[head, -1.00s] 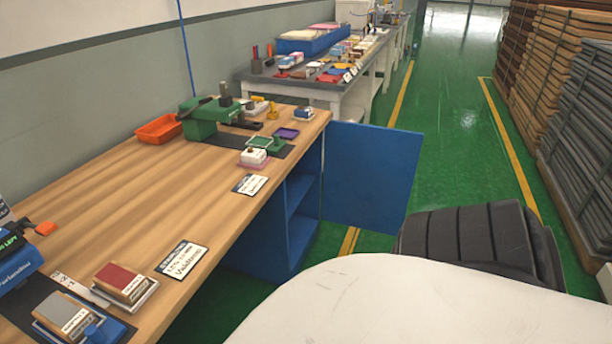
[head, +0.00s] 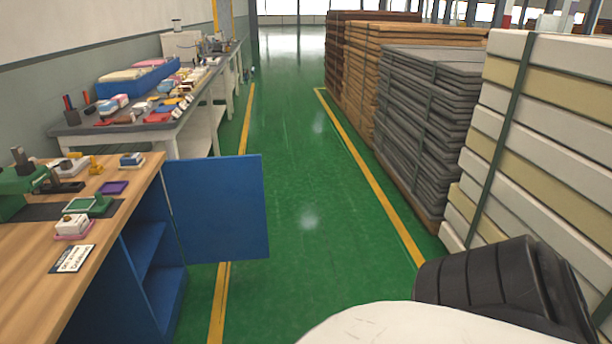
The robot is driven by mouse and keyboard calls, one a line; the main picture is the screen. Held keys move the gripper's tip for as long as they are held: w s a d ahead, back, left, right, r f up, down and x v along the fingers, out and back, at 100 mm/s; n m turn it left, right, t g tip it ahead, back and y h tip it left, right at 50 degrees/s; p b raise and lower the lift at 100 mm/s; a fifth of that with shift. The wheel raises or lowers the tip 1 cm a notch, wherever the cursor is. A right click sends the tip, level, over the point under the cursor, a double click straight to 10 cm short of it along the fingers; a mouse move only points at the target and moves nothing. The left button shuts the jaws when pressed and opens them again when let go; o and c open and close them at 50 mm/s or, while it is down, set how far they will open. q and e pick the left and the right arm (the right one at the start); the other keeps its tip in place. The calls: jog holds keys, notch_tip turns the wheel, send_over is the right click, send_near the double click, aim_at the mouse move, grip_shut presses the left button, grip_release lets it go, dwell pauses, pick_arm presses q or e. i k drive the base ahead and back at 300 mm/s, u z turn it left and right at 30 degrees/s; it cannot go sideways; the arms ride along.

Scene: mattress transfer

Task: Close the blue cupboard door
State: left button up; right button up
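The blue cupboard door (head: 216,208) stands wide open, swung out from the cupboard into the green aisle. The blue cupboard (head: 150,268) is under the wooden workbench, and its shelves show through the open front. A black ribbed part, which seems to be my own arm, is at the lower right. No gripper of mine is in the head view.
The wooden workbench (head: 33,285) with stamps and a green tool is at the left. A grey table (head: 135,128) with many items stands behind it. Stacks of brown boards (head: 362,75), grey mats (head: 420,120) and cream mattresses (head: 545,140) line the right. The green floor between is clear.

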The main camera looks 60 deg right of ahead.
aim_at(217, 204)
jog(key=z, duration=2.4)
jog(key=i, duration=5.7)
jog(key=u, duration=4)
